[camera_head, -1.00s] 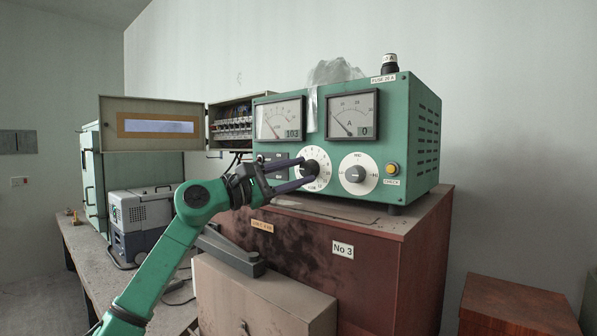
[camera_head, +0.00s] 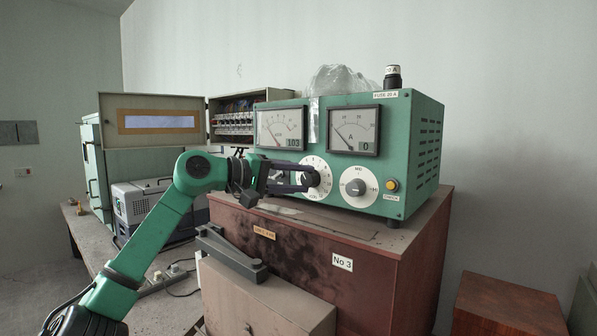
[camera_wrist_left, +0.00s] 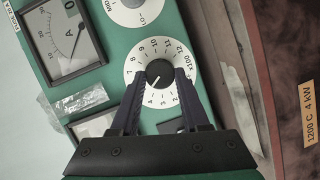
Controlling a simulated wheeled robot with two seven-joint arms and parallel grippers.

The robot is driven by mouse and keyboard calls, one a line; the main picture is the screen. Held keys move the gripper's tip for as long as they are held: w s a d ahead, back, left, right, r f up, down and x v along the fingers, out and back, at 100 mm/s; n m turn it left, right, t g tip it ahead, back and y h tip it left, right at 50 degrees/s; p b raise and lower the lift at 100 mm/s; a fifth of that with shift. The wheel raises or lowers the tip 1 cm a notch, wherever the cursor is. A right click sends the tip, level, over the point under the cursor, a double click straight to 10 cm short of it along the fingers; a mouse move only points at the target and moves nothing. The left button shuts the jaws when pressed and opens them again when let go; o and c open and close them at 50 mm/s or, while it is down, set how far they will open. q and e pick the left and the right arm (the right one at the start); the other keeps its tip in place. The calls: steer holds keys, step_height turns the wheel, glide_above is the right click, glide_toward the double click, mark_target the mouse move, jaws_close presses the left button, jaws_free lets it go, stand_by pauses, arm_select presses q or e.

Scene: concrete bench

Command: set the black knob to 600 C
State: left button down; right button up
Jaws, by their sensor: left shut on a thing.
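The black knob (camera_head: 313,178) sits at the centre of a white round dial (camera_head: 322,163) on the front of a green control unit (camera_head: 425,150). My left gripper (camera_head: 306,179) reaches it from the left and is shut on it. In the left wrist view the two dark fingers lie on either side of the knob (camera_wrist_left: 160,72). The dial (camera_wrist_left: 186,80) there shows numbers up to 12 and "x100". The knob's white mark points to the lower left, towards the numbers above 4. The left finger partly covers that stretch, so the exact reading is hidden. My right gripper is not seen.
A second white dial (camera_head: 372,179) with a grey knob is just right. Two meters are above, the left one (camera_head: 281,128) reading 103. An open fuse box (camera_head: 150,121) stands behind my arm. The unit stands on a brown cabinet (camera_head: 390,262).

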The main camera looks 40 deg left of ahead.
arm_select(q)
steer(key=m+p, duration=0.1)
steer(key=m+g+y+p, duration=0.1)
steer(key=shift+r+m, duration=0.25)
steer(key=shift+m, duration=0.15)
steer(key=shift+d+m+g+y+p, duration=0.15)
steer(key=shift+m+g+y+p, duration=0.15)
steer(key=shift+m+y+p, duration=0.55)
steer(key=shift+f+m, duration=0.1)
steer(key=shift+m, duration=0.15)
steer(key=shift+c, duration=2)
jaws_free()
steer(key=b+v, duration=0.7)
steer(key=v, duration=0.7)
steer(key=shift+s, duration=0.3)
